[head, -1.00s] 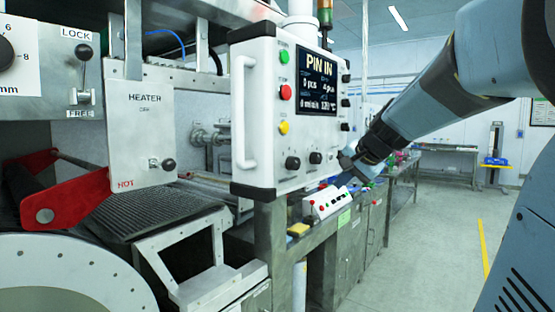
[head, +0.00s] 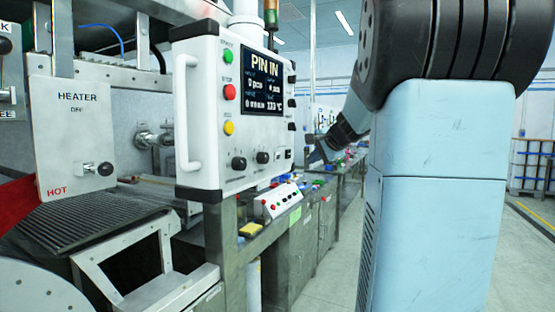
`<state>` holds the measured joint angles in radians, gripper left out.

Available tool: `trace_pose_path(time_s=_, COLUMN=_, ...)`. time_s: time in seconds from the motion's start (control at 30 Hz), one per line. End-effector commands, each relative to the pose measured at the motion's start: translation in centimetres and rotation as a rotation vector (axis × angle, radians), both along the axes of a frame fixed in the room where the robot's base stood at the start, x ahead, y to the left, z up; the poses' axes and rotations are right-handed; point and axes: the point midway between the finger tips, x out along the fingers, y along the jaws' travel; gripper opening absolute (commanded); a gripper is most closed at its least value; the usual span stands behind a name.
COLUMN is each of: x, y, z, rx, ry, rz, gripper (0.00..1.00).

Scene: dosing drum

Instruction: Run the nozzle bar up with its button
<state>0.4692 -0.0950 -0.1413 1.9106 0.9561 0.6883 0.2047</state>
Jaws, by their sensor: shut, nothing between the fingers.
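A white control panel (head: 236,110) hangs in the middle, with green, red and yellow buttons down its left side, black knobs below and black buttons on its right edge. Its screen (head: 265,82) reads "PIN IN". A smaller sloped white box (head: 278,201) with red and green buttons sits on the bench below it. I cannot tell which button belongs to the nozzle bar, and I cannot make out the bar itself. My gripper (head: 314,158) is just right of the panel's lower edge, seen small, shut and empty. It appears apart from every button.
The heater plate (head: 72,135) and a ribbed black belt (head: 85,225) are at left, with a grey metal frame (head: 130,255) in front. A yellow block (head: 250,229) lies on the bench. My arm covers much of the right. Floor (head: 325,285) shows clear beside the cabinets.

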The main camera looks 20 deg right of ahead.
Motion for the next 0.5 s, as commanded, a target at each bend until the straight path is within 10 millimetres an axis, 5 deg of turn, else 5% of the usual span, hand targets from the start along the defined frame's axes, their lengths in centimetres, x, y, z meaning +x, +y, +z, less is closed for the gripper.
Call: trace_pose_path(time_s=0.5, x=4.5, y=3.6, z=-0.1, rx=-0.001, ry=0.001, rz=0.003, gripper=0.0)
